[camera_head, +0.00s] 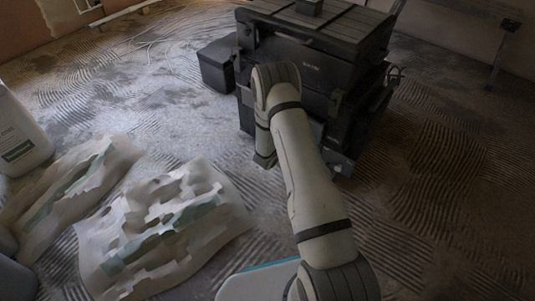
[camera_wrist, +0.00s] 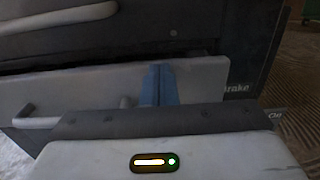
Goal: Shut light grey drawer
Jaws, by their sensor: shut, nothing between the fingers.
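A black drawer cabinet (camera_head: 305,65) stands at the top centre of the head view. My arm reaches to its front and covers much of it. In the wrist view a light grey drawer front (camera_wrist: 75,88) spans the middle, with a bar handle (camera_wrist: 25,112) at its left and a partly hidden dark label at its right. A dark gap shows above it; how far the drawer stands out is hard to tell. My gripper (camera_wrist: 157,68), with blue fingers, is shut and empty in front of this panel. Contact cannot be told. The fingers are hidden in the head view.
A dark box (camera_head: 217,65) stands left of the cabinet. Two crumpled pale sheets (camera_head: 165,225) lie on the ridged floor at the left. A white container (camera_head: 20,135) stands at the left edge. The floor to the right is clear.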

